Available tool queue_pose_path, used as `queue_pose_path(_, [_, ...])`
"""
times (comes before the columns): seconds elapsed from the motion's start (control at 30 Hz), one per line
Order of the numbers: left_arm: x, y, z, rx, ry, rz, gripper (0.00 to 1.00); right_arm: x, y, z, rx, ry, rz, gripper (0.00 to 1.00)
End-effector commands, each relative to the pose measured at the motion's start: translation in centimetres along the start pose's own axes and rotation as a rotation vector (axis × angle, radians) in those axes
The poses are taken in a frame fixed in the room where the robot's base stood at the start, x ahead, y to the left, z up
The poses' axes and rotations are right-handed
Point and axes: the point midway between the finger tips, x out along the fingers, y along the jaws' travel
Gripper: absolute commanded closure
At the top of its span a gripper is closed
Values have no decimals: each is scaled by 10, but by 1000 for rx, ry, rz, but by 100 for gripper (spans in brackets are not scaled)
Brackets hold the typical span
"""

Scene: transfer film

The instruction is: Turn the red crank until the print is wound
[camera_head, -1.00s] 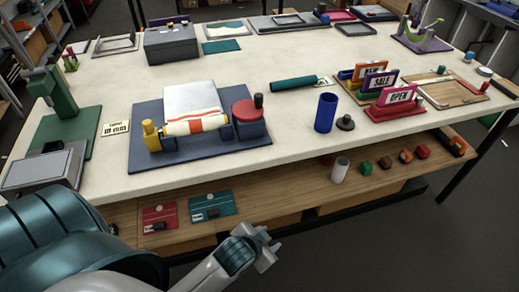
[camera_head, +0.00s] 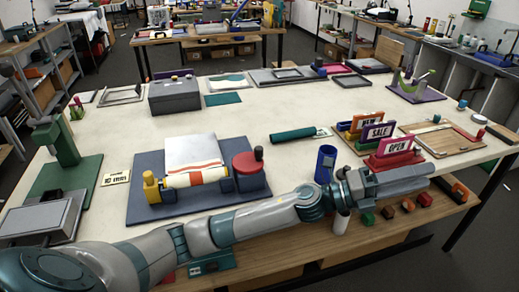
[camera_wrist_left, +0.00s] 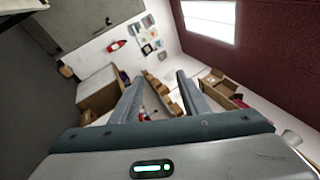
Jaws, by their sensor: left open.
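The red crank (camera_head: 246,162) is a round red disc with a dark upright knob (camera_head: 258,153). It sits on a blue block at the right end of a roller (camera_head: 197,177). A white print (camera_head: 190,150) with red-orange stripes lies against the roller, on a dark blue base (camera_head: 148,212). A yellow post (camera_head: 151,188) stands at the roller's left end. My left gripper (camera_head: 425,176) is open and empty, to the right of the crank and apart from it, by the table's front edge. Its two spread fingers show in the left wrist view (camera_wrist_left: 157,88). My right gripper is not in view.
A blue cylinder (camera_head: 325,163) stands between crank and gripper. Colourful sign stands (camera_head: 392,158) are just behind the gripper. A green press (camera_head: 62,150) stands at the left, a teal roll (camera_head: 292,135) behind. The tabletop (camera_head: 250,105) behind the crank is largely clear.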

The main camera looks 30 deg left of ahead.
Motion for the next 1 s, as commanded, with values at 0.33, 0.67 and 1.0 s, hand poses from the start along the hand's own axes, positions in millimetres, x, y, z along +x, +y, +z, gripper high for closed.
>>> queue_pose_path(0.33, [-3, 21, -6, 541, 598, 112, 59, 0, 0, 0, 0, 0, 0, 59])
queue_pose_path(0.67, [-91, 52, 87, 888, 1121, 430, 59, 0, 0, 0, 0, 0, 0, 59])
queue_pose_path(1.0, [-235, -10, 244, 944, 1522, 927, 59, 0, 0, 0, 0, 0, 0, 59])
